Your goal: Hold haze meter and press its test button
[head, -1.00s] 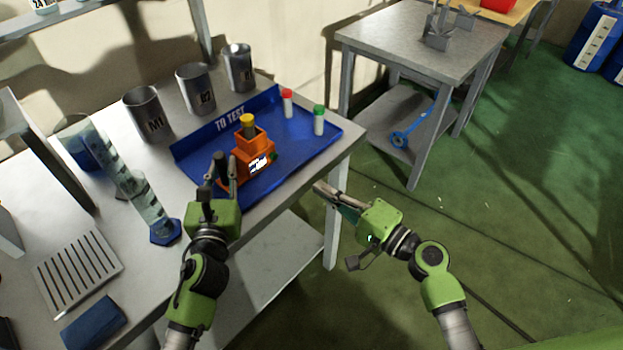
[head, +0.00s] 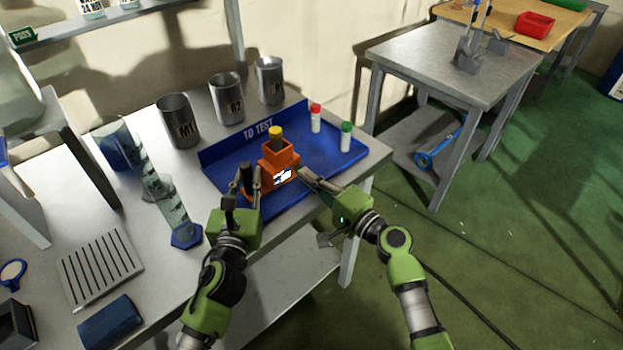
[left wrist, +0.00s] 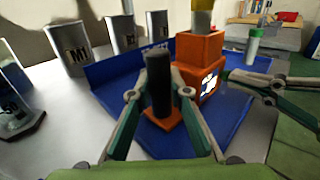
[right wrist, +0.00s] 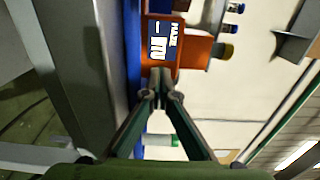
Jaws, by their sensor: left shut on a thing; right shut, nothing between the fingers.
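The orange haze meter (head: 279,163) stands on the blue "TO TEST" tray (head: 345,168), with a yellow-capped vial (head: 275,134) in its top. Its lit display shows in the right wrist view (right wrist: 163,40). My left gripper (head: 251,186) is shut on the meter's upright black handle, seen between the fingers in the left wrist view (left wrist: 158,82). My right gripper (head: 303,173) is shut and empty, its tips at the meter's right side. A bit of green shows there in the left wrist view; the test button is mostly hidden. I cannot tell whether the tips touch it.
Red-capped (head: 316,118) and green-capped (head: 346,136) vials stand on the tray. Metal beakers (head: 178,122) stand behind it. Glass cylinders (head: 170,205) and a slotted plate (head: 101,268) are at the left. A gap separates the bench from another table (head: 450,60).

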